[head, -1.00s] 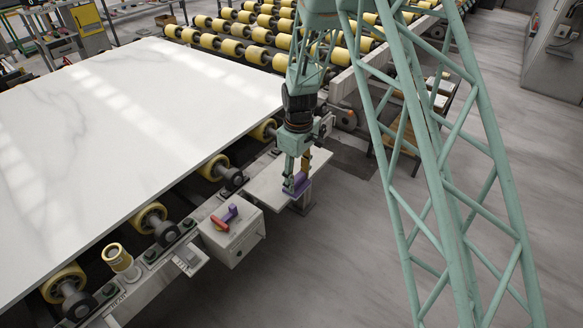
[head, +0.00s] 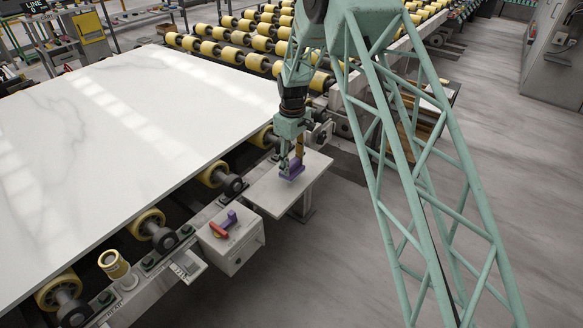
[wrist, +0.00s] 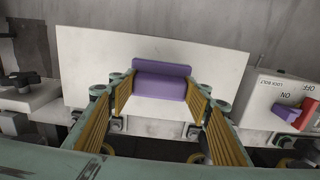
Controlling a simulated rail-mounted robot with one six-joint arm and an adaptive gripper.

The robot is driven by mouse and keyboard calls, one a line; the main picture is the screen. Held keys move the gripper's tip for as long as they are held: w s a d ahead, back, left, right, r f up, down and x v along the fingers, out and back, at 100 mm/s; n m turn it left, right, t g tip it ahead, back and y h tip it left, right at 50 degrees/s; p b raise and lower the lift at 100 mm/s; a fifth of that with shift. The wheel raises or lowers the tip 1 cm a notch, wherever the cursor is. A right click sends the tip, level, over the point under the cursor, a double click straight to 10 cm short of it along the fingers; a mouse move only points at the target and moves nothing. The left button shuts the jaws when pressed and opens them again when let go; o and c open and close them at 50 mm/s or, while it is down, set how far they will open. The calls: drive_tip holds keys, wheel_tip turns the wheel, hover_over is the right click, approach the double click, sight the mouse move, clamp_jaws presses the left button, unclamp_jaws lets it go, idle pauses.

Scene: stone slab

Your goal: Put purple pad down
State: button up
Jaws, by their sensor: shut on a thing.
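The purple pad (head: 291,170) is between the fingers of my gripper (head: 291,163), over the pale side shelf (head: 318,174) beside the slab. In the wrist view the pad (wrist: 160,84) lies between the yellow-lined fingers of my gripper (wrist: 162,101), with the white shelf (wrist: 215,60) behind it. My gripper is shut on the pad. I cannot tell whether the pad's underside touches the shelf.
The white stone slab (head: 130,140) lies on yellow rollers to the left. A grey switch box (head: 232,240) with a red and purple handle stands near the shelf's front corner. The shelf is bare around the pad.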

sight(291, 166)
drive_tip(key=shift+w+a, duration=0.2)
drive_tip(key=shift+w, duration=0.85)
drive_tip(key=shift+w+f, duration=0.3)
drive_tip(key=shift+w, duration=0.05)
drive_tip(key=shift+f+b, duration=0.55)
drive_tip(key=shift+f, duration=1)
drive_tip(key=shift+f, duration=0.15)
drive_tip(key=o, duration=1)
drive_tip(key=shift+c, duration=0.2)
